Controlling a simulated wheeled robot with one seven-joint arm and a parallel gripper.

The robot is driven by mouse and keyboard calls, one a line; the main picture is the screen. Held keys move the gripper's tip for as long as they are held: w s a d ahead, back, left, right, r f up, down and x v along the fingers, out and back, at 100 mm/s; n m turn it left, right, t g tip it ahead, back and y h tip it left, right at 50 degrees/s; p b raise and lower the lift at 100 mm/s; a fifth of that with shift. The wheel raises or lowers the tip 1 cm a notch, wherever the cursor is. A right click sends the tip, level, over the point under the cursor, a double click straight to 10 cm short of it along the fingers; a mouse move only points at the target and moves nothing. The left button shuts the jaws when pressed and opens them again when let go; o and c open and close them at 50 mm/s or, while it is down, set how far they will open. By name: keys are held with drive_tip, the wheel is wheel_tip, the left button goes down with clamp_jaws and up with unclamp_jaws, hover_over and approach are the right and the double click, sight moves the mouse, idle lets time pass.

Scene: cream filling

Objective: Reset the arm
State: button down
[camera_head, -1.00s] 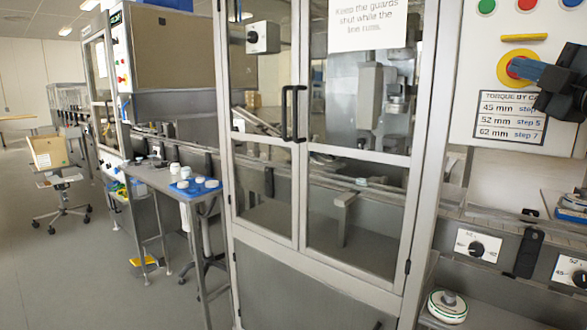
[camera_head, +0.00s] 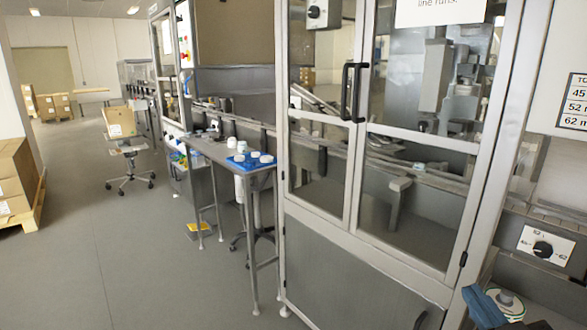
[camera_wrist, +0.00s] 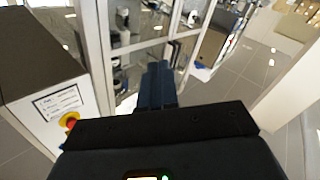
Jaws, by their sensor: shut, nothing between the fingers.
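My gripper (camera_wrist: 157,72) points away from the camera in the wrist view, with its blue fingers together and nothing held between them. The rest of my arm is cut off by the frame. In the wrist view the fingers lie in front of the guard's metal frame and glass. I cannot tell the exact gap to it.
A glazed guard cabinet with black door handles (camera_head: 353,92) stands close ahead. A control panel with a red-and-yellow emergency stop (camera_wrist: 72,120) is at the left in the wrist view. A narrow table with a blue tray (camera_head: 236,161), a chair (camera_head: 130,165) and open floor (camera_head: 120,250) are on the left.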

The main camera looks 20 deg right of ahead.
drive_tip(key=s+a+f+m+g+y, duration=0.1)
drive_tip(key=s+a+f, duration=0.3)
drive_tip(key=s+a, duration=0.15)
drive_tip(key=s+a+f+y, duration=0.2)
drive_tip(key=s+a+f, duration=0.2)
drive_tip(key=s, duration=0.3)
drive_tip(key=s+a+g+y, duration=0.1)
drive_tip(key=s+a+y, duration=0.2)
drive_tip(key=s, duration=0.9)
drive_tip(key=shift+s+a+n+g, duration=0.3)
drive_tip(key=shift+s+a, duration=0.1)
